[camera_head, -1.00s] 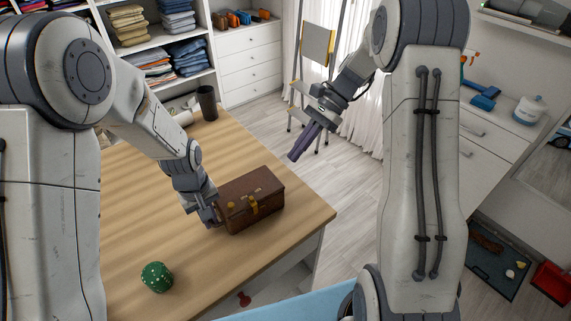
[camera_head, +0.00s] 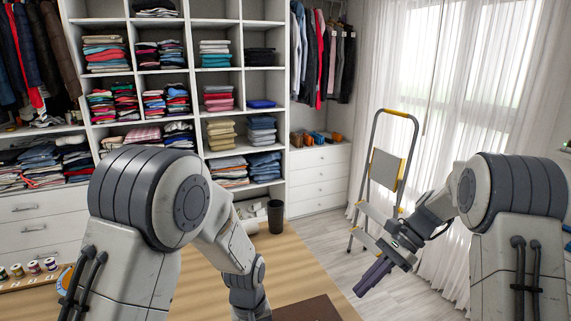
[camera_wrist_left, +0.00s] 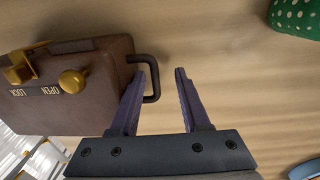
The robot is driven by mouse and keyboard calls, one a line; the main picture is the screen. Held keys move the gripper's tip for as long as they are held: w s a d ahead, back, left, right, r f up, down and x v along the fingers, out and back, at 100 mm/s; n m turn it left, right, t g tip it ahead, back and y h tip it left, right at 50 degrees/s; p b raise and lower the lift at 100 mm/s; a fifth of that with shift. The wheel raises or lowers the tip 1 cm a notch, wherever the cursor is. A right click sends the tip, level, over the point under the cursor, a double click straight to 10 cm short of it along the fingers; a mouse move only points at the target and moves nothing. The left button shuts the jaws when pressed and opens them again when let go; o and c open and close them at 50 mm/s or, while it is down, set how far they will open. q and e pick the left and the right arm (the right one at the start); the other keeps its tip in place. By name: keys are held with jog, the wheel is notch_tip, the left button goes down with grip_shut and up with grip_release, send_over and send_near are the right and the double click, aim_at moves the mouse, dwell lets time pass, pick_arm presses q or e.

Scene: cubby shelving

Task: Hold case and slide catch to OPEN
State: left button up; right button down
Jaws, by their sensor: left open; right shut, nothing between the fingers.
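The brown case (camera_wrist_left: 90,110) lies on the wooden table, and only a corner of its top (camera_head: 310,309) shows in the head view. In the left wrist view its front has a round gold knob (camera_wrist_left: 72,83), a gold latch piece (camera_wrist_left: 22,66) and upside-down OPEN and LOCK labels. The knob is beside OPEN. A dark handle (camera_wrist_left: 155,82) sticks out from its side. My left gripper (camera_wrist_left: 160,75) is open, with the handle's outer bar showing between its fingers; I see no grip on it. My right gripper (camera_head: 362,289) is shut and empty, away from the case.
A green dotted object (camera_wrist_left: 295,15) is on the table near my left gripper. A dark cup (camera_head: 275,216) stands at the table's far edge. A step ladder (camera_head: 385,170) stands on the floor behind my right gripper. Shelving (camera_head: 188,60) lines the back.

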pick_arm(q)
notch_tip(320, 180, up, 11)
pick_arm(e)
jog(key=s+a+r+n+h, duration=0.3)
jog(key=s+a+n+h, duration=0.2)
jog(key=s+a+n, duration=0.6)
pick_arm(q)
jog(key=s+r+m, duration=0.2)
jog(key=s+m, duration=0.3)
jog(key=s, duration=0.5)
jog(key=s+d+r+m, duration=0.1)
jog(key=s+r+m, duration=0.1)
jog(key=s+m, duration=0.4)
jog(key=s, duration=0.5)
jog(key=shift+d+h, duration=0.15)
jog(key=shift+h, duration=0.15)
pick_arm(e)
jog(key=s+a+f+n+t+h, duration=0.1)
jog(key=s+a+n+t+h, duration=0.1)
jog(key=s+n, duration=0.8)
jog(key=s+t, duration=0.1)
jog(key=s, duration=0.3)
jog(key=shift+a+n+h, duration=0.25)
jog(key=shift+n+h, duration=0.05)
pick_arm(q)
jog(key=shift+r, duration=0.1)
pick_arm(e)
jog(key=shift+f, duration=0.1)
